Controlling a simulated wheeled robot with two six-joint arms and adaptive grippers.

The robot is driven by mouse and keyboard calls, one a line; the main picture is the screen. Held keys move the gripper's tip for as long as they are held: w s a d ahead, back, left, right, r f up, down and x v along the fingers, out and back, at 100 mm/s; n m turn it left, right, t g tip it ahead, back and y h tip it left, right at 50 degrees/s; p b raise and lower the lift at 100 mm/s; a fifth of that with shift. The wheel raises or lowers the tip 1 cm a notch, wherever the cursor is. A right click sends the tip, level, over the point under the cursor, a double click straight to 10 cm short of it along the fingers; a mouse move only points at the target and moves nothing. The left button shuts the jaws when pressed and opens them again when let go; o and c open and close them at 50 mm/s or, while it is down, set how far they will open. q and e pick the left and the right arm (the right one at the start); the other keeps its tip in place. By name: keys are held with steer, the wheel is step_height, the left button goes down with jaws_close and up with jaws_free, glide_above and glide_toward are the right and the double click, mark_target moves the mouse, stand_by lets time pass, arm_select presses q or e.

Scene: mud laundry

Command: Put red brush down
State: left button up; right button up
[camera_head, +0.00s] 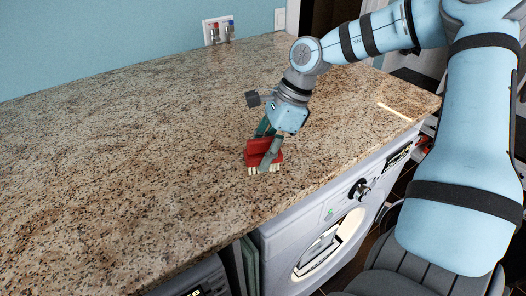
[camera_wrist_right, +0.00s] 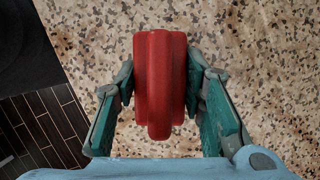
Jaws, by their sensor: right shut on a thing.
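The red brush (camera_head: 262,152) is at the speckled granite countertop (camera_head: 120,150), with its pale bristles facing down. My right gripper (camera_head: 267,149) is shut on it from above. In the right wrist view the red brush (camera_wrist_right: 160,85) sits between the two green fingers of the right gripper (camera_wrist_right: 160,90), one on each side. The bristles are hidden there. In the head view the bristles look very near or touching the counter; I cannot tell which. My left gripper is not in view.
A white front-loading washing machine (camera_head: 318,232) stands under the counter's front edge. A wall plate with small red and blue fittings (camera_head: 218,31) is at the back wall. The counter left of the brush is clear.

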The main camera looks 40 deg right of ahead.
steer(key=shift+s+r, duration=0.1)
steer(key=shift+s, duration=0.15)
steer(key=o, duration=1.3)
steer(key=shift+w+f, duration=0.25)
steer(key=shift+w, duration=0.1)
steer(key=shift+c, duration=0.2)
steer(key=shift+s+r, duration=0.15)
steer(key=shift+s, duration=0.05)
steer(key=v, duration=1.2)
steer(key=shift+p, duration=0.4)
steer(key=shift+w, duration=0.1)
